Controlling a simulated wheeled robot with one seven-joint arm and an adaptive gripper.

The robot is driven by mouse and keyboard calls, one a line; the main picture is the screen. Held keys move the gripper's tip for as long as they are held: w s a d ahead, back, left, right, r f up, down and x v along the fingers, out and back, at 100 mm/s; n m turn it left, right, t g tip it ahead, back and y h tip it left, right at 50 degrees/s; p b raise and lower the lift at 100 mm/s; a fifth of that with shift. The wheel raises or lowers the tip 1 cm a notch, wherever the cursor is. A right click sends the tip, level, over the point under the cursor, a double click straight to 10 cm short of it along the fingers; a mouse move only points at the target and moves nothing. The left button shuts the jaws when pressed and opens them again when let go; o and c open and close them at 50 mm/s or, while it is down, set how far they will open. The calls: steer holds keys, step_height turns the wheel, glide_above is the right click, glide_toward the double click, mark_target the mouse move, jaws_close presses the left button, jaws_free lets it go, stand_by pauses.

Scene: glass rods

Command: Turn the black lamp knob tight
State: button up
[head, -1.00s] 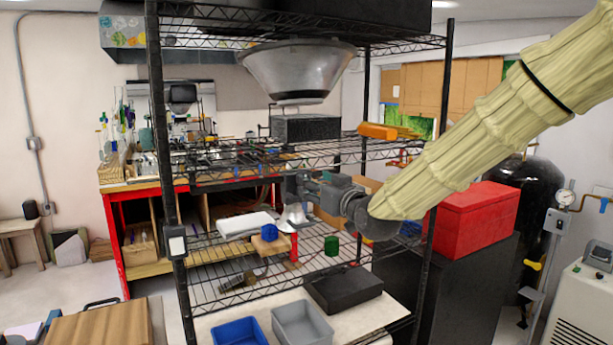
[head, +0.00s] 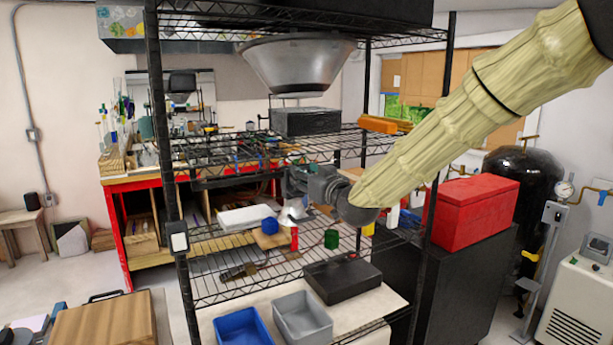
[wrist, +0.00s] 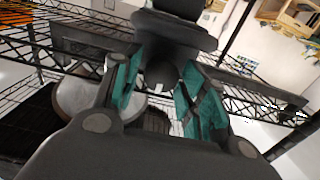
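My gripper (head: 298,182) reaches in from the right between the shelf levels, its fingers pointing left. A dark, rounded part (wrist: 160,68) shows between and beyond the pads. I cannot tell for sure whether it is the black lamp knob or whether the pads touch it. In the head view the knob cannot be made out; the gripper covers that spot.
Wire shelves lie above and below my gripper. A red cylinder (head: 294,239), a green cup (head: 331,239) and a blue piece (head: 269,225) are close below. A black box (head: 342,279) and grey bin (head: 302,316) sit lower. A black rack post (head: 437,150) stands right of my gripper.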

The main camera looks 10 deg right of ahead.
steer(key=c, duration=0.5)
steer(key=shift+d+f+m+b, duration=0.1)
steer(key=shift+f+m+b, duration=0.1)
steer(key=shift+m+b, duration=1.55)
steer(key=shift+m, duration=0.25)
steer(key=shift+r+m, duration=0.15)
steer(key=shift+m, duration=0.15)
steer(key=o, duration=1)
steer(key=v, duration=1.2)
